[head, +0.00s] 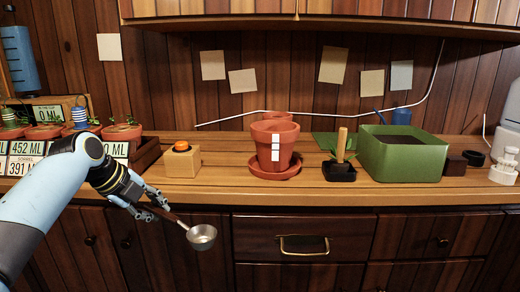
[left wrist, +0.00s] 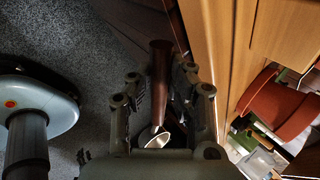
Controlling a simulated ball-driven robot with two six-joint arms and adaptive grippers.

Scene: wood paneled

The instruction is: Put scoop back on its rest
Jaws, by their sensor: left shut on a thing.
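The scoop (head: 202,237) has a round metal bowl and a dark brown handle. My left gripper (head: 158,212) is shut on the handle, in front of the counter edge and lower than its top. The bowl hangs out to the right of the fingers, over the drawer fronts. In the left wrist view the scoop's handle (left wrist: 159,80) runs between the fingers (left wrist: 160,100), with the bowl partly hidden. I cannot tell for sure which thing is the scoop's rest; a small dark block (head: 455,167) stands on the counter at the right. My right gripper is not in view.
On the counter (head: 226,150) stand an orange-button block (head: 181,160), a terracotta pot (head: 275,143) on a saucer, a black tray (head: 339,172) with a wooden peg, and a green box (head: 403,158). Potted seedlings (head: 122,131) stand at left. Counter is clear between block and pot.

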